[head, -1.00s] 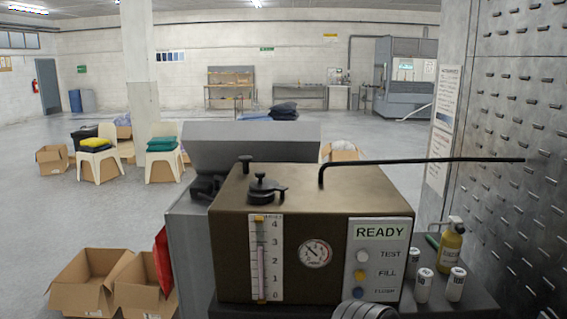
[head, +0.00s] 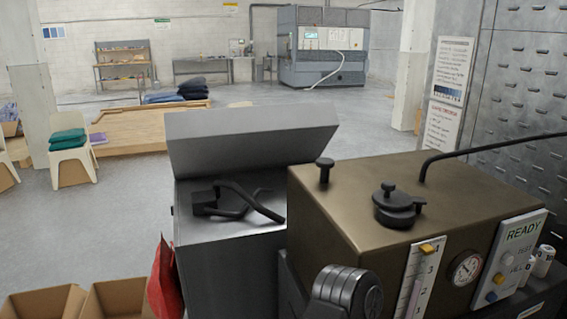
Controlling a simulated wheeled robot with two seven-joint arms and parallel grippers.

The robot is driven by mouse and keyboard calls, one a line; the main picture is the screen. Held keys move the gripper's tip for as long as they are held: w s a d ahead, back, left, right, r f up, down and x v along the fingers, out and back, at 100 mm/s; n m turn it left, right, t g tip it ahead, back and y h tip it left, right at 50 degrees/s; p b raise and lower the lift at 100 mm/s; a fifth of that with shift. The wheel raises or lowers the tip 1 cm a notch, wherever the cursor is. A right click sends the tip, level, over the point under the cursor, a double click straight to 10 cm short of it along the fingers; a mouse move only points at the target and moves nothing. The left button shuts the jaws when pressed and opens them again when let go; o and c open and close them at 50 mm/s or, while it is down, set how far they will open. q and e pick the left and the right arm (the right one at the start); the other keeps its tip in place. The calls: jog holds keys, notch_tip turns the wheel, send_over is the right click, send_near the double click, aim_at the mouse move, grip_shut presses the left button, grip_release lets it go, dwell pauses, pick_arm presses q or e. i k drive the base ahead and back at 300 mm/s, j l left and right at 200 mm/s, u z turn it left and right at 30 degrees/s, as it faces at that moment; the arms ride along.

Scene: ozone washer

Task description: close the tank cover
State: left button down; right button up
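The bronze-brown tank (head: 400,190) stands at the right, with a READY panel (head: 520,240) on its front. On its top sits a round black cover (head: 397,205) with a small knob and a tab on its right side. I cannot tell whether this cover is fully seated. A black knob on a post (head: 324,168) stands on the top's left part. Left of the tank is a grey metal box (head: 225,245) with a grey lid (head: 250,140) tilted up at its back.
A black pipe (head: 490,147) rises from the tank top toward the right. A red cloth-like item (head: 166,283) hangs at the box's left. Open cardboard boxes (head: 120,298) stand lower left. A perforated metal wall (head: 525,110) borders the right.

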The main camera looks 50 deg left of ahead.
aim_at(389, 197)
jog(key=k+j, duration=0.2)
jog(key=j, duration=0.2)
jog(key=k+j, duration=0.15)
jog(key=j, duration=0.25)
jog(key=k+j, duration=0.2)
jog(key=j, duration=0.2)
